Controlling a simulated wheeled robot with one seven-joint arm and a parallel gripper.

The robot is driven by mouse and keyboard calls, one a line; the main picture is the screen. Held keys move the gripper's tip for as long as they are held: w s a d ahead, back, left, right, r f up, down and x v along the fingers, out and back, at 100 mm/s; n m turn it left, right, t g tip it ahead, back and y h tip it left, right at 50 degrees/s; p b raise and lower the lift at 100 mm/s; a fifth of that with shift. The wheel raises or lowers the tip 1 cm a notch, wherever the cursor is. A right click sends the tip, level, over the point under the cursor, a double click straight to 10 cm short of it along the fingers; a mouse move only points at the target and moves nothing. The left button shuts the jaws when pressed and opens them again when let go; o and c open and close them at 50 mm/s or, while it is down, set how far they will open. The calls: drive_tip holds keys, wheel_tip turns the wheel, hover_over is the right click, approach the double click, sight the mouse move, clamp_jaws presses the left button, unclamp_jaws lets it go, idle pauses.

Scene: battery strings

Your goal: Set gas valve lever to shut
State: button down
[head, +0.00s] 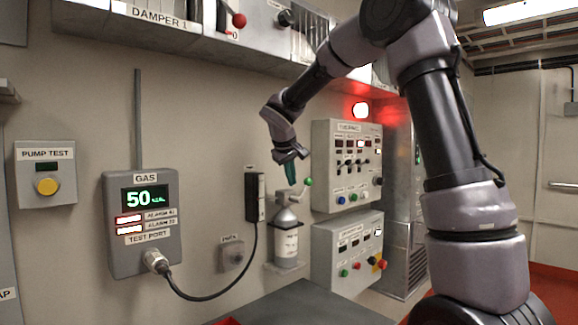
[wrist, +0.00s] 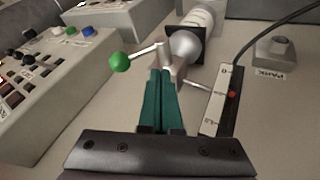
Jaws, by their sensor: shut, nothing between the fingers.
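The gas bottle (head: 286,246) is a pale cylinder with a label, standing on a small wall bracket. Its valve lever is a short rod with a green ball (head: 308,182), which points right in the head view. In the wrist view the green ball (wrist: 120,62) is left of my fingertips and the rod (wrist: 143,50) runs to the valve on the bottle's neck (wrist: 186,45). My gripper (head: 294,175) is shut and empty, pointing down just above the valve. Its green fingers (wrist: 162,75) hide part of the valve; I cannot tell whether they touch it.
A gas detector (head: 140,224) reads 50, with lit alarms; its hose (head: 215,299) runs to a slim scaled wall unit (head: 262,197). Two control boxes (head: 347,165) (head: 347,250) stand close right of the bottle. A PARK holder (head: 232,256) is on the wall at left.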

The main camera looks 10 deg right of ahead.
sight(301, 197)
drive_tip(key=shift+w+d, duration=0.45)
drive_tip(key=shift+d, duration=0.45)
drive_tip(key=shift+w+d, duration=0.4)
drive_tip(key=shift+d, duration=0.45)
